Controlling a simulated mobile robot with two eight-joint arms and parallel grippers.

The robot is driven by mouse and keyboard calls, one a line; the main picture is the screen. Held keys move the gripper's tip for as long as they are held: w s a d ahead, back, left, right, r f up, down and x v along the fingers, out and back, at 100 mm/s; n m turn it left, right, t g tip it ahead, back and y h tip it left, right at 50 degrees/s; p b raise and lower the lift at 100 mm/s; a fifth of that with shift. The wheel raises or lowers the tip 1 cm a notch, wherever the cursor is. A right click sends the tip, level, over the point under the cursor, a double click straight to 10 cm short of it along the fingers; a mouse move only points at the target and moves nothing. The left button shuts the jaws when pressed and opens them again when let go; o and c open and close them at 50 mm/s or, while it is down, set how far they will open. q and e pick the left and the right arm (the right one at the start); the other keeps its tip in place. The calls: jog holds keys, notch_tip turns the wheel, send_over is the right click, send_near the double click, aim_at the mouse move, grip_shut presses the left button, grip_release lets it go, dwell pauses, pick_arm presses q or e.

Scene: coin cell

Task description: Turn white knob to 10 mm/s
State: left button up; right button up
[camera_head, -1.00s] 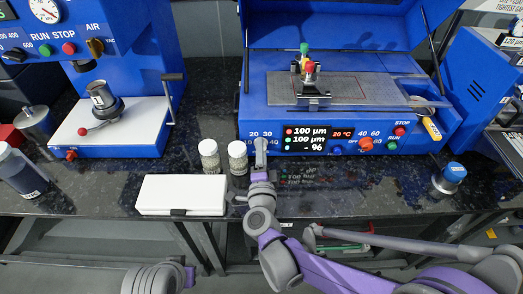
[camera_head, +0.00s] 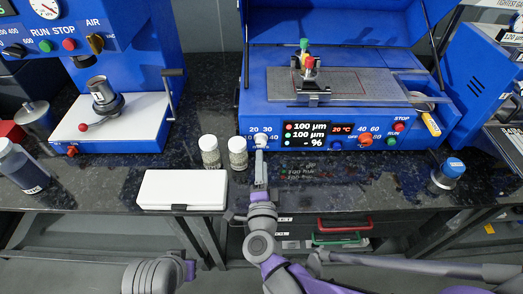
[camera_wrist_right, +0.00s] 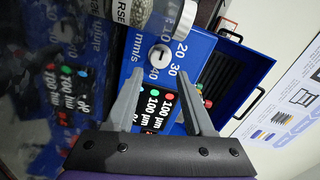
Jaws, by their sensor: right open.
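The white knob (camera_head: 261,141) is at the left end of the blue coater's front panel, below the printed 20 and 30. In the right wrist view the white knob (camera_wrist_right: 160,55) shows a dark slot on its face, with 20, 30, 40 and mm/s printed around it. My right gripper (camera_head: 261,160) is open just in front of and below the knob in the head view. In the wrist view its fingers (camera_wrist_right: 160,58) are spread with the knob seen between their tips; I cannot tell the exact gap in depth. My left gripper is not in view.
Two bead jars (camera_head: 224,153) stand close left of the knob, and one shows near it in the wrist view (camera_wrist_right: 130,12). A white box (camera_head: 183,189) lies at the counter front. A display (camera_head: 304,135) and an orange-red knob (camera_head: 365,141) are to the right.

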jog(key=s, duration=0.4)
jog(key=shift+s, duration=0.1)
dwell(0.4)
